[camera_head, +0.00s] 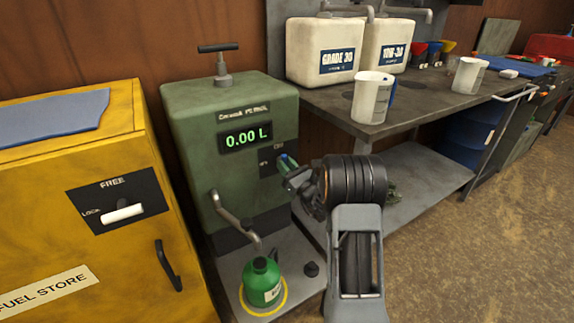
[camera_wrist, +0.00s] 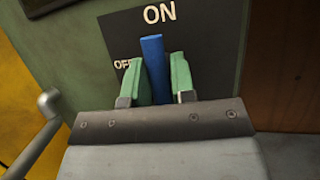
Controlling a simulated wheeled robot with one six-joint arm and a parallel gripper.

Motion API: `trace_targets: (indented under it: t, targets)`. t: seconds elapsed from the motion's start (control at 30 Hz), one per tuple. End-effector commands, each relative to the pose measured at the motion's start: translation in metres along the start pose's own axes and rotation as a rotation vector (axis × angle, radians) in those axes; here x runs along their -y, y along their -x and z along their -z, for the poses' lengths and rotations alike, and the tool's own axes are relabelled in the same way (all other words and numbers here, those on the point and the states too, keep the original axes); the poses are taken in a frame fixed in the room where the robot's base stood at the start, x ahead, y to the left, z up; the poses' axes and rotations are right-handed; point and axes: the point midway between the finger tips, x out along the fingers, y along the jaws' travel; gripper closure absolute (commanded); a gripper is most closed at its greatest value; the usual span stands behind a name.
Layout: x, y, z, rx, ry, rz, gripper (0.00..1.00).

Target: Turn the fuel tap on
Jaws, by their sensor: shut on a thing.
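The fuel tap is a blue lever (camera_wrist: 153,52) on a dark plate (camera_wrist: 200,40) marked ON above and OFF to the left. In the wrist view the lever stands nearly upright, its tip under ON. My gripper (camera_wrist: 156,68) has its green fingers on either side of the lever, shut on it. The pump display (camera_head: 246,136) reads 0.00 L.
A green fuel bottle (camera_head: 262,283) stands in a yellow ring under the pump's spout (camera_head: 235,218). The yellow fuel store (camera_head: 60,240) is close on the left. A workbench (camera_head: 400,118) with jugs and white canisters is on the right. Open floor (camera_head: 470,240) lies at the lower right.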

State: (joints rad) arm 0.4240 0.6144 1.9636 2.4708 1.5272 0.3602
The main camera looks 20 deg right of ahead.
Motion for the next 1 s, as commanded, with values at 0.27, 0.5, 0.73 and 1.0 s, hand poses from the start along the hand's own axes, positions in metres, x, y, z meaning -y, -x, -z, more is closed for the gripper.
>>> trace_targets:
  t: [0.27, 0.5, 0.73, 1.0]
  targets:
    - [-0.0046, 0.0001, 0.0033, -0.003, -0.029, -0.003, 1.0]
    - [-0.0046, -0.0001, 0.003, -0.002, -0.028, -0.003, 1.0]
    - [-0.0027, 0.0001, 0.0019, 0.0, -0.025, 0.001, 0.6]
    - [0.0011, 0.0012, 0.0001, 0.003, -0.02, 0.009, 0.54]
